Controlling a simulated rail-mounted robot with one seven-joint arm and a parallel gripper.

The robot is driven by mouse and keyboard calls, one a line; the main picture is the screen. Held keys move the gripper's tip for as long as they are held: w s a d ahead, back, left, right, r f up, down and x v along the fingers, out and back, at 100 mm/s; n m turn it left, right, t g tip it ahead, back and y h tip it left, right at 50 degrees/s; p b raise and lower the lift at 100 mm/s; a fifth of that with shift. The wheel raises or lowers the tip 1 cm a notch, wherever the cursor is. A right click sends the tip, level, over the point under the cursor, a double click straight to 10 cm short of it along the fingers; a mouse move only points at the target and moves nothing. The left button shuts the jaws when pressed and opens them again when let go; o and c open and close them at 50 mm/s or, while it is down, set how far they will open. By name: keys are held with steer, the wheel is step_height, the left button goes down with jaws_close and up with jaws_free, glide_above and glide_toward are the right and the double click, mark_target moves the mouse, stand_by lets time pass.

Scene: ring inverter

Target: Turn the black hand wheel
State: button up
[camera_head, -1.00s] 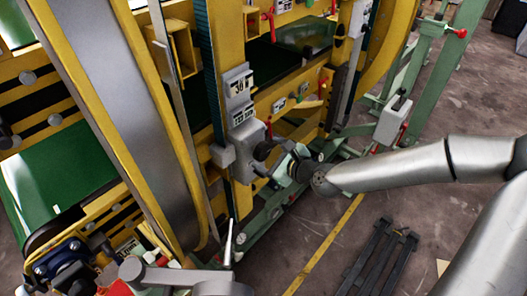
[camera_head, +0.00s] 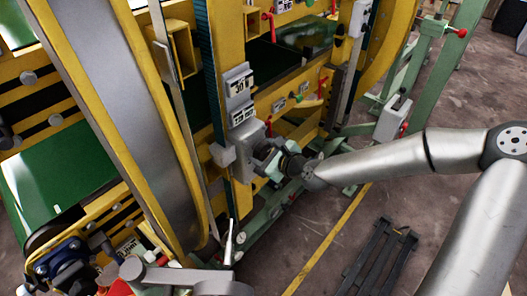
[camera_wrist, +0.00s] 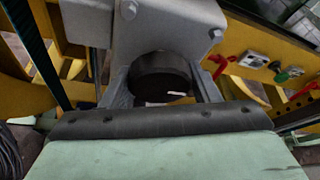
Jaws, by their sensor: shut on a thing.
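The black hand wheel (camera_wrist: 160,76) is a short dark cylinder under a grey housing (camera_wrist: 165,25) in the wrist view. My gripper (camera_wrist: 162,88) has one grey finger on each side of it and is shut on it. A small pale mark shows on the wheel's lower right face. In the head view my gripper (camera_head: 267,160) is at the grey housing box on the yellow machine frame, and its fingers and body largely hide the wheel there.
Yellow frame beams and a red lever (camera_head: 268,27) are close by. A green frame (camera_head: 420,75) stands to the right. A dark metal stand (camera_head: 376,257) lies on the open floor at lower right.

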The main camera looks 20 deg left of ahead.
steer(key=shift+b, duration=0.3)
